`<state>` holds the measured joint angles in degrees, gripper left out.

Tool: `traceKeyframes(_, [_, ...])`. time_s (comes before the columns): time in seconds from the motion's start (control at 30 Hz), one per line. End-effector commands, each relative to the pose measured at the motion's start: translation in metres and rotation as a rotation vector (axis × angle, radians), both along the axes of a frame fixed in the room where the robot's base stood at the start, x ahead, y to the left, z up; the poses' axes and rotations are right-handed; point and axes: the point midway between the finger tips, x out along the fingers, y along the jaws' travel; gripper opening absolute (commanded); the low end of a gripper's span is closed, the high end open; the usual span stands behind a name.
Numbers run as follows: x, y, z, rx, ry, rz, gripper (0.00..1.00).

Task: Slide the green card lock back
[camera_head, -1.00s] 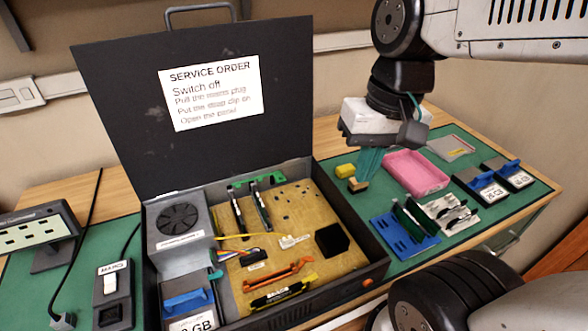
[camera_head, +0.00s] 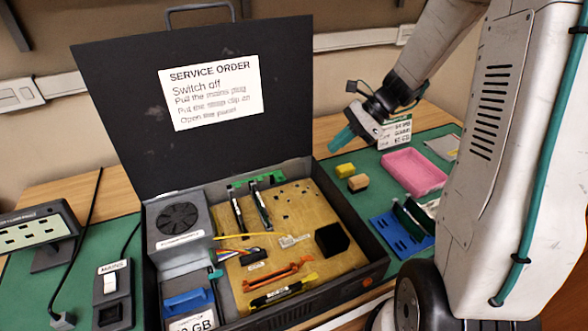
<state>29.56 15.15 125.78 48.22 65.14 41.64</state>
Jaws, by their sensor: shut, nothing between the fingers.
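The open black case (camera_head: 352,276) holds a tan circuit board (camera_head: 293,212). A green piece (camera_head: 256,180), which looks like the card lock, sits at the board's back edge. Two dark upright cards (camera_head: 238,212) stand just in front of it, and their tops partly cover it. I cannot tell how far it is slid. My gripper (camera_head: 341,139) has teal fingers, is shut and empty, and is in the air right of the raised lid. It is apart from the green piece, to its right and higher in the picture.
The raised lid (camera_head: 120,130) bears a service order sheet. A fan unit (camera_head: 180,218), coloured wires (camera_head: 238,252), an orange lever (camera_head: 278,274) and a black block (camera_head: 332,240) crowd the case. Yellow and tan blocks (camera_head: 345,170), a pink tray (camera_head: 414,172) and a blue rack (camera_head: 400,238) lie right.

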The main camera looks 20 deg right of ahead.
Motion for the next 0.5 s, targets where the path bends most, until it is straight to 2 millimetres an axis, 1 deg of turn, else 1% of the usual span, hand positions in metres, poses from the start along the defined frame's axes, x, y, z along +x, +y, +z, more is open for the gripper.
traceKeyframes(0.33, [0.0, 0.0, -0.001, 0.001, 0.001, -0.003, 0.0])
traceKeyframes(0.43, [0.001, 0.004, -0.005, 0.001, 0.001, -0.001, 0.0])
traceKeyframes(0.5, [0.003, 0.01, -0.011, 0.003, 0.002, 0.0, 0.0])
